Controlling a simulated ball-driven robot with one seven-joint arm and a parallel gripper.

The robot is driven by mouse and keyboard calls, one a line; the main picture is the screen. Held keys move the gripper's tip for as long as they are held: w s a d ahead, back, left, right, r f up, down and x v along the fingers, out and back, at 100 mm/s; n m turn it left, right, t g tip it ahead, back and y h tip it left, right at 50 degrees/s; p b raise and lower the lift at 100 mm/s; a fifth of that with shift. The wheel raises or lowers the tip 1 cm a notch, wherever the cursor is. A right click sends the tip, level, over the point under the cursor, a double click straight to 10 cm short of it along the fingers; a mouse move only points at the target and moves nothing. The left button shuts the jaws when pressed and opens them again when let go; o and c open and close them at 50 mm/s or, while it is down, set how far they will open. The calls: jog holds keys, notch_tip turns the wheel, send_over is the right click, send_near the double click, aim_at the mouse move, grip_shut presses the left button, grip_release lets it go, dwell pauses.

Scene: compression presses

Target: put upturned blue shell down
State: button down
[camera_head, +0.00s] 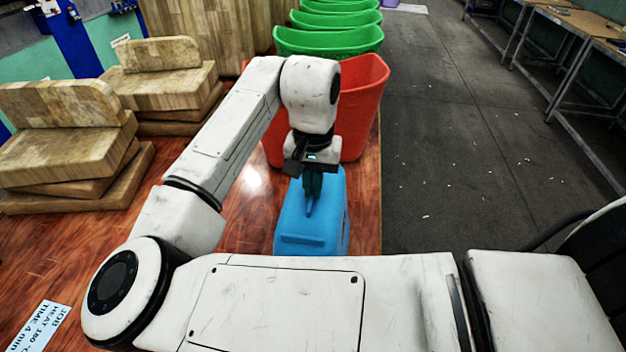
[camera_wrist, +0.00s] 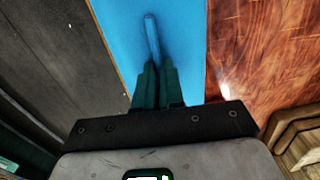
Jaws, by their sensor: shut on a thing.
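The blue shell (camera_head: 312,230) is upside down on the glossy wooden table, near its right edge, with its flat base facing up. My gripper (camera_head: 312,196) points down at the middle of that base, with its dark green fingers shut on a raised blue rib. In the wrist view the blue shell (camera_wrist: 178,38) fills the upper middle, and my gripper (camera_wrist: 154,66) is closed around the end of the rib. Whether the shell's rim touches the table or hangs just above it I cannot tell.
A red shell (camera_head: 362,95) stands right behind the blue one, with several green shells (camera_head: 330,40) beyond. Stacked wooden blocks (camera_head: 65,140) are on the left. The table (camera_head: 245,215) is bare left of the blue shell; dark floor (camera_head: 450,150) lies to the right.

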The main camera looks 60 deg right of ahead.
jog(key=shift+f, duration=0.15)
jog(key=c, duration=1.2)
grip_release()
jog(key=shift+c, duration=0.2)
notch_tip(320, 180, up, 12)
jog(key=b, duration=0.1)
jog(key=shift+r, duration=0.2)
